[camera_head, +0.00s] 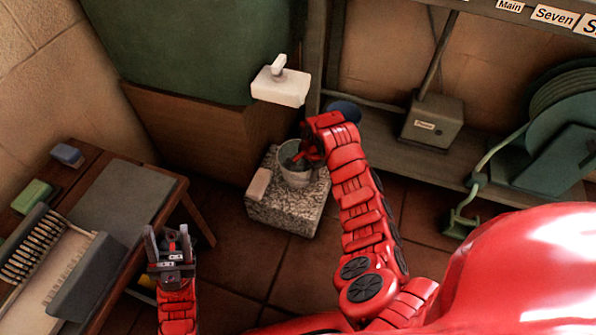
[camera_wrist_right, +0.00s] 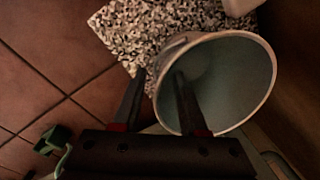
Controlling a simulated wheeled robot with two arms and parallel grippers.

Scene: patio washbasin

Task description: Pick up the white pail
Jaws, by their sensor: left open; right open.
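The white pail (camera_head: 294,179) stands upright on a speckled stone block (camera_head: 282,216). In the right wrist view the pail (camera_wrist_right: 235,85) shows its round rim and grey-green inside. My right gripper (camera_head: 302,158) is open at the pail's rim. In the wrist view my right gripper (camera_wrist_right: 160,76) has one finger over the pail's opening and the other outside the near wall, with the rim between them. I cannot tell whether either finger touches it. My left gripper (camera_head: 167,238) is open and empty, beside the table on the left, far from the pail.
A small pale block (camera_head: 259,184) lies beside the pail. A white tap fixture (camera_head: 280,86) juts out above it. A table (camera_head: 125,195) stands at the left. A shelf with a grey box (camera_head: 432,122) and a green hose reel (camera_head: 560,125) is at right.

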